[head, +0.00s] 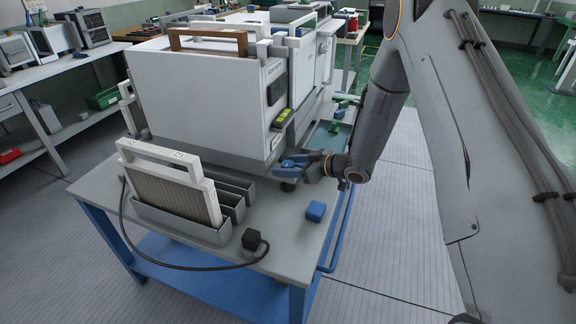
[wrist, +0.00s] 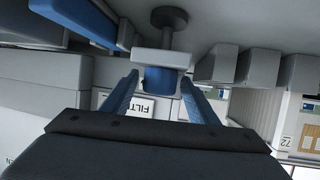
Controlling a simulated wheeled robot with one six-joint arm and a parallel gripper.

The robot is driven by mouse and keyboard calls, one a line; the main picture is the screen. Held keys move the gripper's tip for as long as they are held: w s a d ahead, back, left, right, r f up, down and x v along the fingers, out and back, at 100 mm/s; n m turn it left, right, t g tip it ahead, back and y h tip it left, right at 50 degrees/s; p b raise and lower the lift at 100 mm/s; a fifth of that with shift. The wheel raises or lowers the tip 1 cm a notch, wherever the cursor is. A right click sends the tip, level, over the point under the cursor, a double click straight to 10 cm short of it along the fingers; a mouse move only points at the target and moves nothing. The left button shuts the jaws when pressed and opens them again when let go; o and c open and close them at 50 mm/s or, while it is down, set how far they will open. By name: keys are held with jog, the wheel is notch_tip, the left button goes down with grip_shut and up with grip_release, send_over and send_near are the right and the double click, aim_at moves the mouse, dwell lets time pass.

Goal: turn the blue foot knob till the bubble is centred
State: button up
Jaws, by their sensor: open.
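The blue foot knob (wrist: 161,80) shows in the wrist view under a pale plate, with a dark round foot beyond it. My gripper (wrist: 160,76) is open, with one blue finger on each side of the knob. I cannot tell whether the fingers touch it. In the head view my gripper (head: 290,166) is at the lower front corner of the white box (head: 200,100), where I cannot tell the knob from the blue fingers. A yellow-green level (head: 282,118) is on the box's side above my gripper. Its bubble is too small to make out.
The box stands on a grey table (head: 285,246) with blue legs. A metal rack with a white-framed filter (head: 172,180) stands at the left. A blue block (head: 315,211) and a black block with a cable (head: 251,239) lie near the front. A tray (head: 328,136) lies beyond my gripper.

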jog(key=shift+c, duration=0.2)
jog(key=c, duration=1)
jog(key=shift+m, duration=0.3)
jog(key=m+t+h, duration=0.4)
jog(key=shift+s+m+p, duration=0.1)
jog(key=shift+m+p, duration=0.2)
jog(key=m+t+h, duration=0.2)
jog(key=m+h, duration=0.2)
jog(key=shift+a+h, duration=0.1)
jog(key=shift+h, duration=0.3)
jog(key=m+h, duration=0.5)
jog(key=shift+h, duration=0.4)
jog(key=shift+m+g+h, duration=0.5)
jog(key=shift+m+h, duration=0.8)
jog(key=shift+m, duration=0.1)
jog(key=shift+d+h, duration=0.2)
jog(key=shift+h, duration=0.1)
